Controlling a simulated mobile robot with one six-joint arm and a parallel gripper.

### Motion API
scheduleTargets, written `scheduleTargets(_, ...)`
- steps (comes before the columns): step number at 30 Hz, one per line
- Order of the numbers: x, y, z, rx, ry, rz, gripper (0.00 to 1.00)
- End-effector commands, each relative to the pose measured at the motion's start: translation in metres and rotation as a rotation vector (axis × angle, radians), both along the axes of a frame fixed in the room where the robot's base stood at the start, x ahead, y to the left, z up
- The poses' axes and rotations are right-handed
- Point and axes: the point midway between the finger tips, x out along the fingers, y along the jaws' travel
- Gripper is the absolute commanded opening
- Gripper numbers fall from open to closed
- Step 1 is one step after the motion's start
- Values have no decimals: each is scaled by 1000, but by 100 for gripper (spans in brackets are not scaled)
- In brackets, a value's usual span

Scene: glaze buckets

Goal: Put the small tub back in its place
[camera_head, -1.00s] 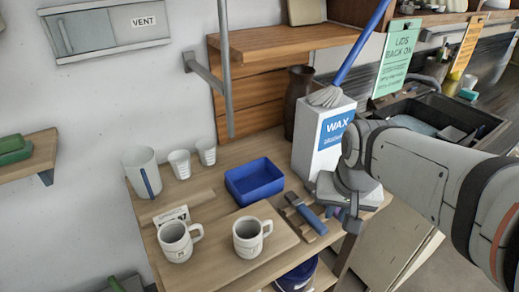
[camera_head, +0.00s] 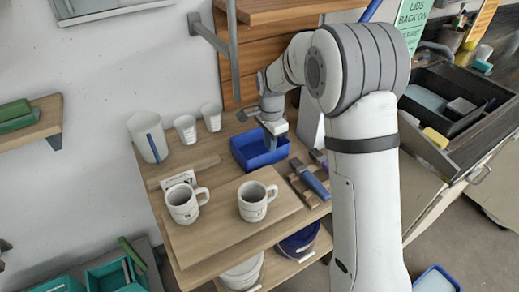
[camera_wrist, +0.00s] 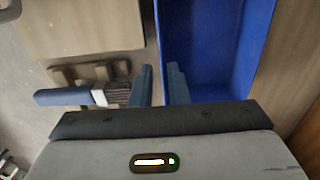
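The small tub is a blue, open-topped rectangular box (camera_head: 247,155) on the wooden worktop, behind the mugs. It looks empty where its inside shows. My gripper (camera_head: 271,146) points down at the tub, partly covering its back right part. In the wrist view, the gripper's two blue-grey fingers (camera_wrist: 162,72) stand apart on either side of the tub's near side wall, one inside the tub (camera_wrist: 215,50) and one outside. A gap shows between the fingers, and I see no firm contact with the wall.
Two mugs (camera_head: 182,207) (camera_head: 252,206) stand on a board in front of the tub. A blue-handled brush (camera_head: 314,183) lies on a rack to the right. A pitcher (camera_head: 149,143) and two cups stand left. Buckets (camera_head: 298,241) sit on the shelf below.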

Motion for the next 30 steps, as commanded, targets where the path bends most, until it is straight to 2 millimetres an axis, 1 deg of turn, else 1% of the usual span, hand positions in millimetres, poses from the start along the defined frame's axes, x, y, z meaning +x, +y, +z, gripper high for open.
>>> scheduleTargets(7, 0, -1, -28, -1, 3, 0, 15)
scheduleTargets(12, 1, -1, -55, 0, 2, 0, 15)
scheduleTargets(15, 1, -1, -63, -1, 1, 0, 15)
scheduleTargets(23, 1, -1, -66, 1, -1, 0, 14)
scheduleTargets(28, 1, -1, -66, 1, -1, 0, 0)
scheduleTargets(30, 1, -1, -66, 1, -1, 0, 0)
